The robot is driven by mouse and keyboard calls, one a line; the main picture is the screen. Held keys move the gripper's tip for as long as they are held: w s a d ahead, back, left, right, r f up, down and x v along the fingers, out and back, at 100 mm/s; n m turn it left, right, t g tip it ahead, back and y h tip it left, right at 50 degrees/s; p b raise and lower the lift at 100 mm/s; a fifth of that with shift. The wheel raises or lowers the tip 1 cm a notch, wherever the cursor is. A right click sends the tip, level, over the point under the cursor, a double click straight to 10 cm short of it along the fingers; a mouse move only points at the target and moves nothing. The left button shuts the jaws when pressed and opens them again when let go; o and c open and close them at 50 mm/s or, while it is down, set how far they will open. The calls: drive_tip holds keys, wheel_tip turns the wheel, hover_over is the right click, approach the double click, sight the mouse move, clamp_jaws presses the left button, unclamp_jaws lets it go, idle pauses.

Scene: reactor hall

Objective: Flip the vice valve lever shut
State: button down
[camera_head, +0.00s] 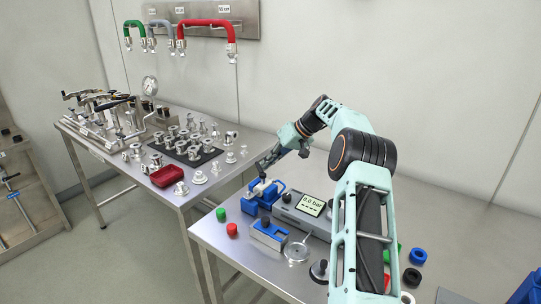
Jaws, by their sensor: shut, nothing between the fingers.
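A blue vice (259,196) stands at the back left of the near steel table. Small metal parts of what looks like the valve sit in its top. A small blue piece (281,186) shows at its right side and may be the valve lever; its position is too small to read. My gripper (262,170) is shut and empty, pointing down and left just above the vice. I cannot tell whether its tips touch the valve. The gripper partly covers the back of the vice.
A grey gauge box (311,206) reading 0.0 bar stands right of the vice. In front are a second blue-and-metal block (268,234), a green cap (221,214) and a red cap (232,230). A far table (115,156) holds fittings and a red tray (167,176).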

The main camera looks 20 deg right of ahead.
sight(258, 165)
drive_tip(key=shift+w+a+n+p, duration=0.2)
drive_tip(key=shift+w+a+p, duration=0.15)
drive_tip(key=shift+a, duration=0.4)
drive_tip(key=shift+w+a+n+p, duration=0.2)
drive_tip(key=shift+a+p, duration=0.15)
drive_tip(key=shift+a, duration=0.55)
